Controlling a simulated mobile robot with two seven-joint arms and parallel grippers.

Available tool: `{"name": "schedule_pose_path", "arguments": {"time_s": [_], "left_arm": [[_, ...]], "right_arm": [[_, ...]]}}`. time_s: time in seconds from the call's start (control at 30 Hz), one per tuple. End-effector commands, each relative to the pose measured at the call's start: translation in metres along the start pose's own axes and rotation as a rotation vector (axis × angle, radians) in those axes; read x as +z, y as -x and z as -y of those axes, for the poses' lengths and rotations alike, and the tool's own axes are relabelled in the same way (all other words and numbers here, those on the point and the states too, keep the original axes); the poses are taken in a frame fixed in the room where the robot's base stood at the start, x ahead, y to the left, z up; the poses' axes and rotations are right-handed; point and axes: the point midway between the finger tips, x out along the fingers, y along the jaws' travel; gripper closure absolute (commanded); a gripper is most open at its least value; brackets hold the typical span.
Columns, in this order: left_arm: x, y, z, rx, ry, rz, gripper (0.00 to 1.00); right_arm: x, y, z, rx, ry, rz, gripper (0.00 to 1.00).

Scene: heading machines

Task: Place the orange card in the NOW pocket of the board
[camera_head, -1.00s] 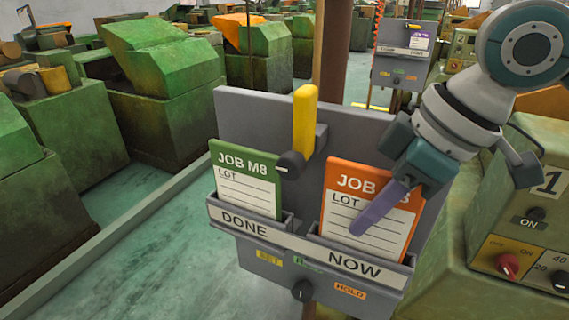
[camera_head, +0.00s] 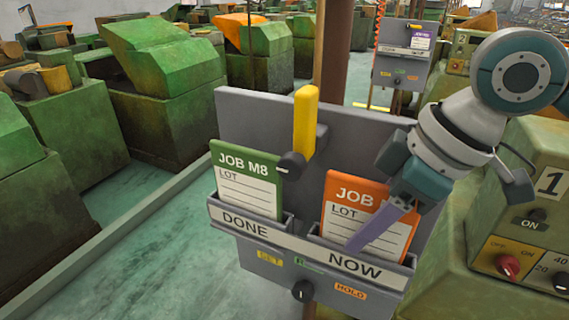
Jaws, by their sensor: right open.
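The orange card (camera_head: 347,215), headed JOB, stands upright in the NOW pocket (camera_head: 356,265) at the lower right of the grey board (camera_head: 255,118). The pocket's front hides its lower edge. My right gripper (camera_head: 356,242) comes in from the upper right and is open. Its purple-grey finger lies across the card's right part in the picture and covers some of its print. I cannot tell whether it still touches the card. My left gripper is out of view.
A green JOB M8 card (camera_head: 246,185) stands in the DONE pocket (camera_head: 245,225). A yellow handle (camera_head: 305,120) sticks out of the board's middle. A black knob (camera_head: 303,291) is below. A machine panel (camera_head: 515,255) stands close at right.

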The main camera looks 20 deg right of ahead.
Motion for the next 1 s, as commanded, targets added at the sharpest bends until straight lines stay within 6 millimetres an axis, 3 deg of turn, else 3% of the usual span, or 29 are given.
{"name": "schedule_pose_path", "arguments": {"time_s": [0.17,0.63,0.8,1.0], "left_arm": [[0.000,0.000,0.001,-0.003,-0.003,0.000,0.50],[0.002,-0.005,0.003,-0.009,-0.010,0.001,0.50],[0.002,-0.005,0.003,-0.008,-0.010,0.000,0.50],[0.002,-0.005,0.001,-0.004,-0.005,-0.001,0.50]], "right_arm": [[-0.001,0.011,-0.002,0.004,0.002,-0.001,0.57],[-0.001,0.107,-0.001,0.004,0.000,0.000,0.57],[-0.001,0.121,0.000,0.000,0.000,0.000,0.57],[-0.002,0.124,0.000,0.000,0.000,0.000,0.57]]}}
